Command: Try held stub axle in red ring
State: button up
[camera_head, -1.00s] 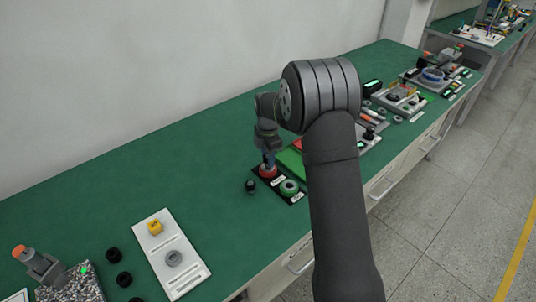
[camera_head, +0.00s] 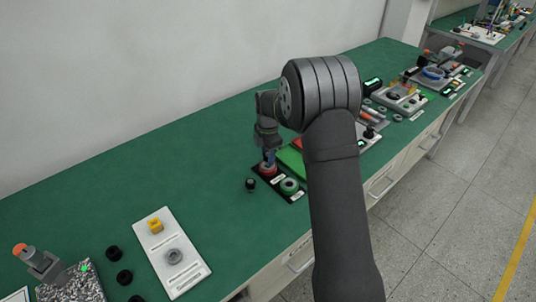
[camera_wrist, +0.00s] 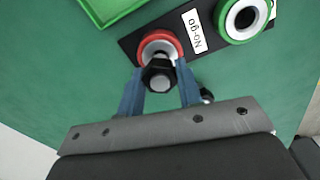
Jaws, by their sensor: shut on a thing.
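My gripper (camera_wrist: 159,90) is shut on the stub axle (camera_wrist: 158,76), a dark piece with a hexagonal part and a grey end face, held between two blue fingers. The red ring (camera_wrist: 152,42) lies on a black plate beside a white "No-go" label. In the wrist view the axle overlaps the near side of the ring's opening. I cannot tell how far it is inside. In the head view my gripper (camera_head: 268,160) is right over the red ring (camera_head: 267,171), which it partly hides.
A green ring (camera_wrist: 229,28) sits on the same black plate (camera_wrist: 130,43), right of the label. A green tray (camera_wrist: 108,8) lies behind. A small dark part (camera_head: 250,185) stands left of the plate. A white board (camera_head: 183,268) with a yellow block (camera_head: 155,225) lies nearer left; green bench is clear between.

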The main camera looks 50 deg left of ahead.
jog(key=shift+f, duration=0.65)
dwell(1.4)
jog(key=shift+r, duration=0.15)
jog(key=shift+r, duration=0.65)
jog(key=shift+r, duration=1.95)
